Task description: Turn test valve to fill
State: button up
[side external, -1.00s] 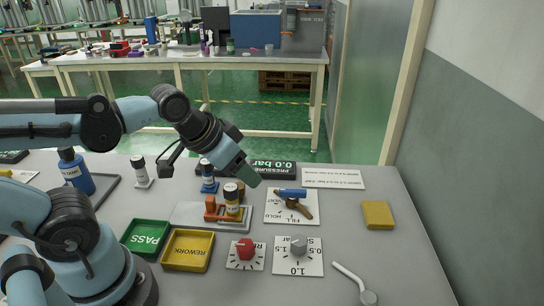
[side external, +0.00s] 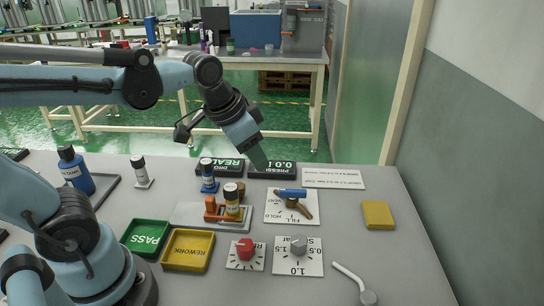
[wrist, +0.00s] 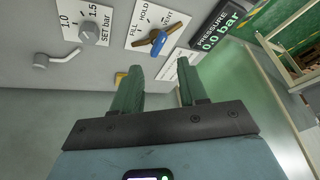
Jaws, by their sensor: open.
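The test valve (side external: 293,194) has a blue handle over a brown lever on a white plate lettered FILL and HOLD, right of the middle of the table. It also shows at the top of the wrist view (wrist: 158,43), where a third label, VENT, is legible. I cannot tell for sure which label the handle points to. My gripper (side external: 261,162) is open and empty, in the air in front of the pressure display in the side view and apart from the valve. In the wrist view its two green fingers (wrist: 157,88) are spread, with the valve beyond them.
A pressure display (side external: 286,168) reads 0.0 bar. A red knob (side external: 246,249), a grey SET bar knob (side external: 298,245) and a white crank (side external: 357,284) are nearer. A fixture with bottles (side external: 205,214) stands left of the valve. A yellow block (side external: 378,215) lies right.

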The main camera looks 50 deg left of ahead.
aim_at(293, 190)
jog(key=w+d+m+g, duration=0.2)
jog(key=w+m+g, duration=0.35)
jog(key=w, duration=0.45)
jog(key=shift+m+t, duration=0.25)
jog(key=shift+m, duration=0.2)
jog(key=f, duration=1.3)
jog(key=shift+a, duration=0.2)
grip_shut()
